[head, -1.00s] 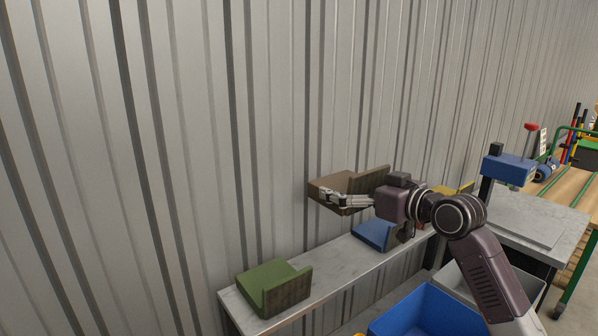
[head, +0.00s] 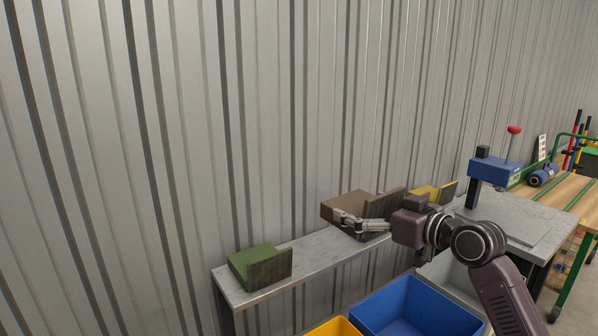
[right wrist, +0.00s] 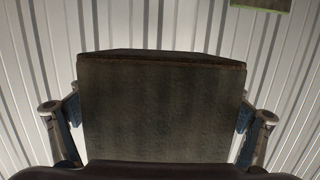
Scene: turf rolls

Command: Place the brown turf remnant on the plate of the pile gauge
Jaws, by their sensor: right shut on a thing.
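The brown turf remnant (head: 340,206) is an L-shaped block with a dark upright flap. My right gripper (head: 347,219) is shut on it and holds it over the wall shelf; I cannot tell the exact gap below. In the right wrist view the brown remnant (right wrist: 160,105) fills the space between both fingers. The pile gauge (head: 494,170) stands at the right, with a blue head on a dark post and a red-knobbed lever. Its flat grey plate (head: 512,222) looks bare. My left gripper is out of view.
A green remnant (head: 256,265) lies at the left end of the pale shelf (head: 300,262); a yellow one (head: 424,193) is farther right. Blue (head: 410,300) and yellow (head: 335,328) bins stand below. A corrugated wall (head: 200,130) rises behind the shelf.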

